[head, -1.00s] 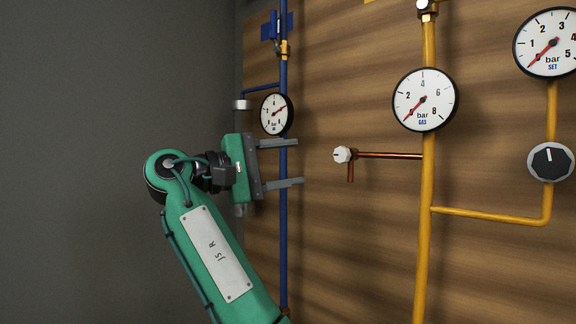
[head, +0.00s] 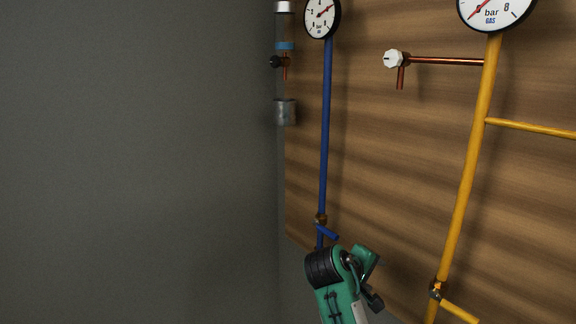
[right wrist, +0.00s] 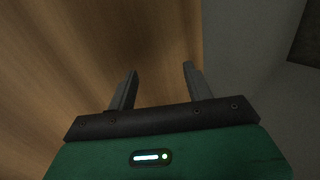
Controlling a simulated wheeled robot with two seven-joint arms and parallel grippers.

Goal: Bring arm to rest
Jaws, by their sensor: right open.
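My green right arm (head: 338,285) is low in the head view, in front of the lower edge of the wooden board (head: 400,200). Its fingers cannot be made out there. In the right wrist view my right gripper (right wrist: 160,70) has two grey fingers standing apart with nothing between them. Wood shows beyond them on the left and a grey surface on the right. My left gripper is not in view.
A blue pipe (head: 326,130) with a gauge (head: 322,18) runs down to the right arm. A yellow pipe (head: 470,160) and a white-knobbed copper tap (head: 395,59) are further right. A clear cylinder (head: 285,38) stands left of the blue pipe. The left grey wall (head: 130,160) is bare.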

